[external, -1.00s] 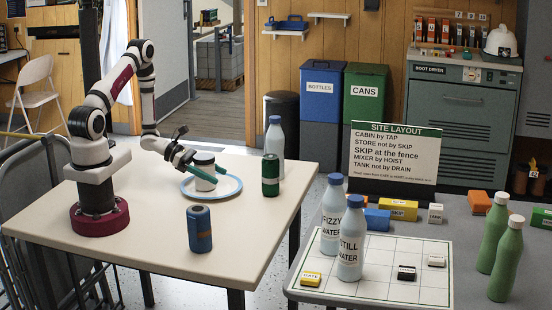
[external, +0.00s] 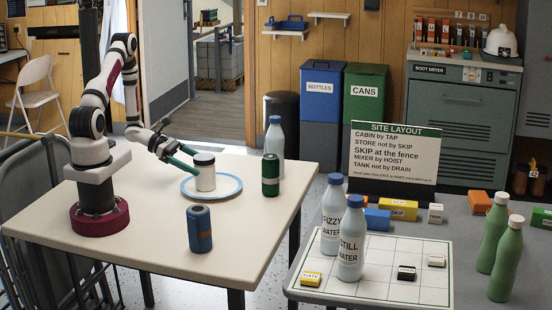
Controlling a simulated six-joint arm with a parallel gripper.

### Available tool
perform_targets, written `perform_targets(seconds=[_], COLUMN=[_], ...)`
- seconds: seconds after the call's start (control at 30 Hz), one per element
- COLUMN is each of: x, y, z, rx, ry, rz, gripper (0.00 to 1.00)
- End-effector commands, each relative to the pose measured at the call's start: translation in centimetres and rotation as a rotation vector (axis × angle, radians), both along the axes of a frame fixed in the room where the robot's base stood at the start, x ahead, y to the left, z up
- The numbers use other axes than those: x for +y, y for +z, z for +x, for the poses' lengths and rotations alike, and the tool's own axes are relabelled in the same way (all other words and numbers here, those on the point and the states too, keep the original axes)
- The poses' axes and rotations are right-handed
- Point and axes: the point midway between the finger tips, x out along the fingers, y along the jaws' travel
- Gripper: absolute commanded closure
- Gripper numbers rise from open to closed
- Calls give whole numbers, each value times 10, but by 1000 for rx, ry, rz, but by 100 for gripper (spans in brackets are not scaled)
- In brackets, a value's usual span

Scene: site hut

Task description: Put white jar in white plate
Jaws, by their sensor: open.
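My gripper (external: 192,161) has green fingers and is open, just left of the jar. The fingers point toward the jar and no longer overlap its front. The jar appears to rest on the plate's surface, with nothing holding it.
A dark green can (external: 270,176) stands right of the plate, with a pale blue bottle (external: 274,138) behind it. A blue can (external: 199,229) stands in front of the plate. The table's front left (external: 120,250) is clear.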

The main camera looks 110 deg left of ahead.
Motion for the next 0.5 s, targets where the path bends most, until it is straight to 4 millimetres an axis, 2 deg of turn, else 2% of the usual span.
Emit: perform_targets(seconds=[0.1, 0.23, 0.33, 0.5], x=[1, 1, 0, 0], y=[11, 19, 22, 23], z=[-25, -46, -54, -57], rx=[0, -1, 0, 0], ry=[5, 4, 1, -1], rz=[2, 2, 0, -1], gripper=[0, 0, 0, 0])
